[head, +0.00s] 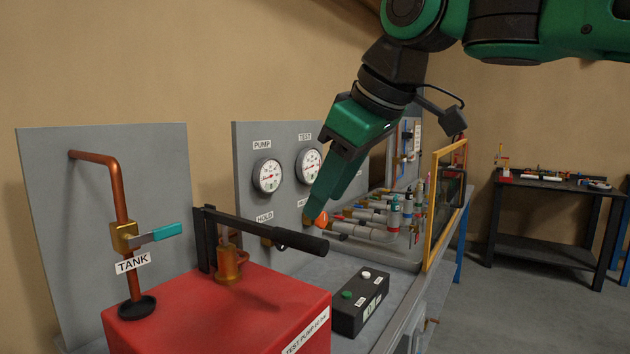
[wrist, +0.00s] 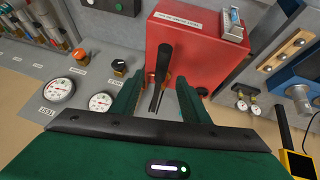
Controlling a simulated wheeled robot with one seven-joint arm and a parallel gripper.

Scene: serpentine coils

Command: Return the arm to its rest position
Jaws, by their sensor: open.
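My gripper (head: 313,212) hangs from the green arm at the upper right of the head view, pointing down in front of the gauge panel (head: 285,150). In the wrist view its two green fingers (wrist: 160,90) stand apart with nothing held. The black pump lever (head: 265,230) lies below and to the left of the fingertips in the head view. In the wrist view the lever (wrist: 163,62) shows beyond the gap between the fingers. An orange knob (head: 322,218) is right by the fingertips in the head view; the wrist view shows it left of the fingers.
The red test pump box (head: 200,310) stands at the front left, with the copper TANK pipe (head: 115,185) behind it. A black button box (head: 361,305) sits on the bench. Pipe coils (head: 375,225) and a yellow frame (head: 431,215) stand to the right.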

